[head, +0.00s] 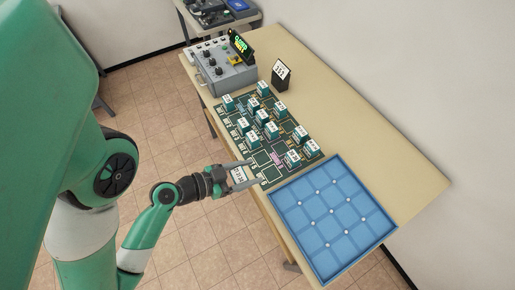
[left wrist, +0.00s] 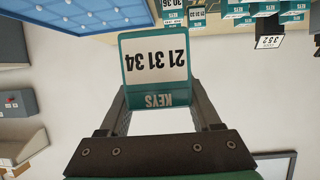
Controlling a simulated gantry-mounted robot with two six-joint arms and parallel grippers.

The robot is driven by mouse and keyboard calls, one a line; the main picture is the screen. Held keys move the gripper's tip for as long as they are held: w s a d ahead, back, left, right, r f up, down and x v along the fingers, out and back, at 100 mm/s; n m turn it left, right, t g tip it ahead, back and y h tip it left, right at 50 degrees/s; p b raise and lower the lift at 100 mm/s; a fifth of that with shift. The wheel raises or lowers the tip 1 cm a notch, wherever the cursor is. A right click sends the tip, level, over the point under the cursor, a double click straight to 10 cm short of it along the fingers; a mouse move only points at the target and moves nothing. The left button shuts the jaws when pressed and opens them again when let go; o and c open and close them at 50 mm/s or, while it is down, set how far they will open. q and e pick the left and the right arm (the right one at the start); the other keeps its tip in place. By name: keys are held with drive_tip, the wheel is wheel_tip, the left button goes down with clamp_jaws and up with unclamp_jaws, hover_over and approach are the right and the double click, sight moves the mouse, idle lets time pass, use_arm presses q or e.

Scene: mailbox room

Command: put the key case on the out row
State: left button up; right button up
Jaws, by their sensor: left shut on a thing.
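My left gripper (head: 243,177) is shut on a teal key case with a white label (head: 239,174), at the near left edge of the dark mat (head: 276,173). In the left wrist view the key case (left wrist: 154,69) sits between the fingers, its label reading 21 31 34 and KEYS upside down. Several similar key cases, such as this one (head: 292,157), stand in rows on the mat. Outlined cells at its near end look empty. Which row is the out row is too small to read. My right gripper is not in view.
A blue tray with an empty grid (head: 322,269) lies beside the mat's near end. A grey control box (head: 222,72) with a lit sign stands at the far end. A numbered card stand (head: 281,75) stands behind the mat. The table's right side is clear.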

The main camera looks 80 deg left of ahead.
use_arm(q)
drive_tip(key=shift+n+y, duration=0.3)
drive_tip(key=shift+y, duration=0.1)
drive_tip(key=w+a+f, duration=0.2)
drive_tip(key=w+f, duration=0.1)
drive_tip(key=w+a+f, duration=0.3)
drive_tip(key=w+f, duration=0.1)
drive_tip(key=w+a+f, duration=0.2)
drive_tip(key=w+f, duration=0.1)
drive_tip(key=w, duration=0.1)
drive_tip(key=shift+a+f, duration=0.15)
drive_tip(key=shift+a, duration=0.15)
drive_tip(key=shift+w+a+f+b, duration=0.15)
drive_tip(key=shift+f+b, duration=0.3)
drive_tip(key=shift+f, duration=0.45)
drive_tip(key=shift+w+d+f+b, duration=0.1)
drive_tip(key=shift+f+b, duration=0.35)
drive_tip(key=shift+f, duration=0.45)
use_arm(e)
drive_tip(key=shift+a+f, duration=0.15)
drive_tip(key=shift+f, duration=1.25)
use_arm(q)
drive_tip(key=shift+f, duration=0.2)
drive_tip(key=o, duration=1.4)
drive_tip(key=shift+o, duration=0.2)
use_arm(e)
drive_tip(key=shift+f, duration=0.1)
use_arm(q)
drive_tip(key=shift+r, duration=0.15)
